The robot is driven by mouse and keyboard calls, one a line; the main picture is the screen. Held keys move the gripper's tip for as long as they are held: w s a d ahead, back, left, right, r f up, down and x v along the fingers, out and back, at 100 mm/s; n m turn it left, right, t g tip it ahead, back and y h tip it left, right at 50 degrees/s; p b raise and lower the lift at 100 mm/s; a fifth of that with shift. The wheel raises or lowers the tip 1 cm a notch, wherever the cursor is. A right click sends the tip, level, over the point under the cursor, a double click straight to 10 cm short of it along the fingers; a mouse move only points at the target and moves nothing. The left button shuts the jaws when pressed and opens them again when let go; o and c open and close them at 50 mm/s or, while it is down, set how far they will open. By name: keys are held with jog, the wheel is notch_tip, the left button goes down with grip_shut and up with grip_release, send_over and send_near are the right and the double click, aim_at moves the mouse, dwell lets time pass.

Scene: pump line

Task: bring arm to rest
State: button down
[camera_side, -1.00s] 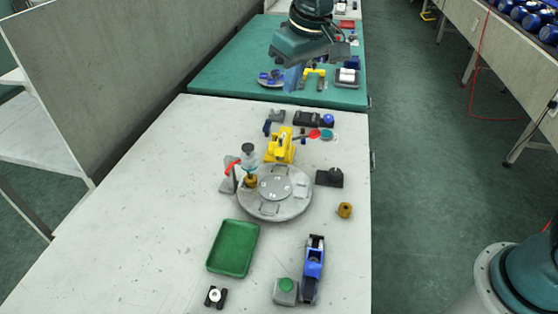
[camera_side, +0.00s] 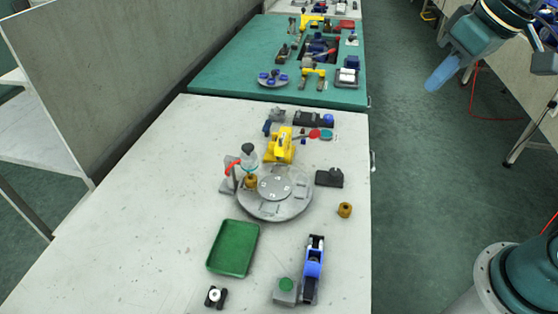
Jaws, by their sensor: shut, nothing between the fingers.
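My gripper (camera_side: 437,80) is at the upper right, in the air over the dark green floor. It is well to the right of the tables and touches nothing. Its pale blue fingers are together and hold nothing. Part of my arm runs out of the picture at the top right corner.
The near white table (camera_side: 140,220) carries a grey round turntable (camera_side: 288,208), a yellow fixture (camera_side: 279,146), a green tray (camera_side: 233,249) and a blue tool (camera_side: 313,270). A green-topped table (camera_side: 225,78) with parts stands behind. A grey partition (camera_side: 90,70) rises at left. Open floor (camera_side: 410,180) lies right.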

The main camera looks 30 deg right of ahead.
jog(key=s+d+f, duration=0.3)
jog(key=s+f, duration=0.1)
jog(key=s, duration=0.6)
jog(key=shift+s+m+t, duration=0.3)
jog(key=shift+m+t, duration=0.1)
